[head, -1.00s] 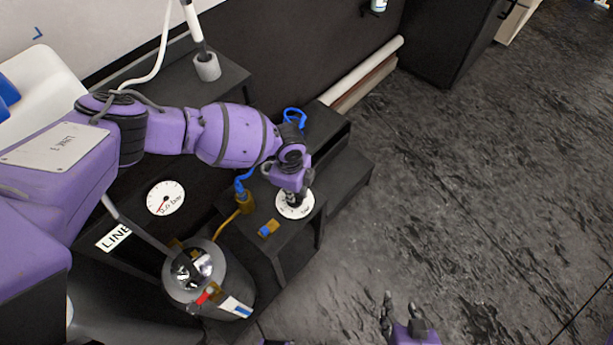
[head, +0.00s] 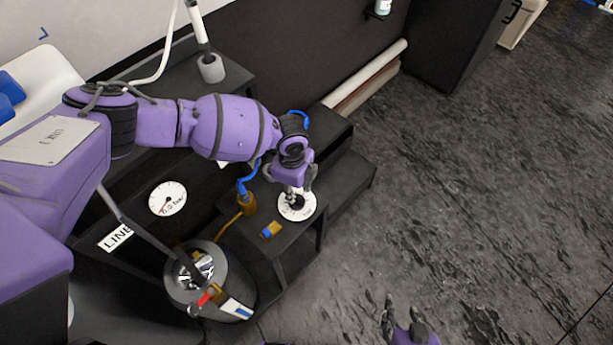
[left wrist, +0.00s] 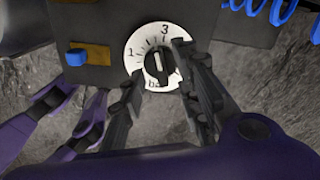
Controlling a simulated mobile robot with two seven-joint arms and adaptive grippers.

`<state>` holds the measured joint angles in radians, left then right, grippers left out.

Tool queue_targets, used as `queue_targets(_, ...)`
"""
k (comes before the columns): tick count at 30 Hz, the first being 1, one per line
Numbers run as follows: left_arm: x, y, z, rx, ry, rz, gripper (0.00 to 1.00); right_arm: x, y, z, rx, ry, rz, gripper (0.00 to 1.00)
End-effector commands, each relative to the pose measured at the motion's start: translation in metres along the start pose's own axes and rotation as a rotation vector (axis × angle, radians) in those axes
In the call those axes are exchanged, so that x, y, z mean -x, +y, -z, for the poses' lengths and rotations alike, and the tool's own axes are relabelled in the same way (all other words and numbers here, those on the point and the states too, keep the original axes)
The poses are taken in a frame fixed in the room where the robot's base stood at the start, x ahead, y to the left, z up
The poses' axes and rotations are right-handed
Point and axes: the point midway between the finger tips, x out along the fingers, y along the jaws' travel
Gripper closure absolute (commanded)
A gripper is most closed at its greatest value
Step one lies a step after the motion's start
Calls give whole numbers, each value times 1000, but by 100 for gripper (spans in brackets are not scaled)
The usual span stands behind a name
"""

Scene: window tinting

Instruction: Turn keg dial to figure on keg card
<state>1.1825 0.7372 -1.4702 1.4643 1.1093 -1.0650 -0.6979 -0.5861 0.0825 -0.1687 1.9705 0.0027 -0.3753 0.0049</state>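The keg dial (head: 284,212) is a white round face with a black knob (head: 297,202), on top of a dark stand. In the left wrist view the dial face (left wrist: 132,62) shows 1, 3 and part of "bar". The white mark on the knob (left wrist: 158,72) points up, between 1 and 3. My left gripper (head: 301,186) is above the dial, its fingers apart on either side of the knob. The grey keg (head: 215,262) stands left of the stand and bears a white and blue card (head: 236,308); its figure is unreadable. My right gripper (head: 404,322) is open and empty.
A brass piece with a blue end (head: 271,230) sits beside the dial. A brass fitting (head: 247,203) with blue and yellow hoses stands behind it. A round gauge (head: 167,198) and a LINE sign (head: 116,237) are left. The dark floor (head: 470,200) on the right is clear.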

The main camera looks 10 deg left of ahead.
Motion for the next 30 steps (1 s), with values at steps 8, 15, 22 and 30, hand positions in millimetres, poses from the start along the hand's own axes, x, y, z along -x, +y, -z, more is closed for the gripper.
queue_targets(8,38,0,0,1,-1,0,70,0,0,0,1,0,0,60)
queue_targets(15,42,0,0,1,0,0,70,0,0,0,1,0,0,60)
queue_targets(22,42,0,0,1,-1,0,70,0,0,0,1,0,0,60)
queue_targets(30,42,0,0,0,0,0,70,0,0,1,0,1,0,60)
